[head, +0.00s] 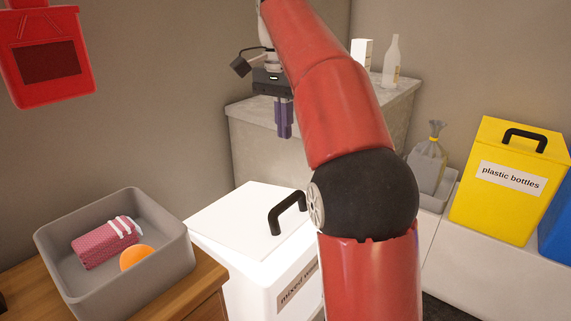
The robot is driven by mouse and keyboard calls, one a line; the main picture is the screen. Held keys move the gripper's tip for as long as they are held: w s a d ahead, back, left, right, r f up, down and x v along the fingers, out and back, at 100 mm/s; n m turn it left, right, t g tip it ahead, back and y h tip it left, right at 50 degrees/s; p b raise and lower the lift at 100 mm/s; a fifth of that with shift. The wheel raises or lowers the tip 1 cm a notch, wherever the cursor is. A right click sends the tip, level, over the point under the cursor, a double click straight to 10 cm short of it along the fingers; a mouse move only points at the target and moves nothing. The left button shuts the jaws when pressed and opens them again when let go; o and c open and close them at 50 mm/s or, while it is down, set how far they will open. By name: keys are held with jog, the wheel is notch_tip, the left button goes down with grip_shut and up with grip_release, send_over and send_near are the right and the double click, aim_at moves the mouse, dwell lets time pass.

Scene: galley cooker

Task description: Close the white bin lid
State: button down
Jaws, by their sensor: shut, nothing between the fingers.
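My gripper (284,134), with purple fingers, is shut and empty. It points down in front of the grey counter, above and beyond the lid, apart from it.
A grey tray (176,268) with a pink package (103,243) and an orange ball (137,258) sits on a wooden top at left. A yellow bin (502,211) stands right. Bottles stand on the counter (245,125). A red box (48,25) hangs upper left.

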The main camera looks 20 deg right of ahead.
jog(key=b, duration=0.3)
send_near(296, 221)
jog(key=shift+w+a+f, duration=0.65)
jog(key=shift+f, duration=0.2)
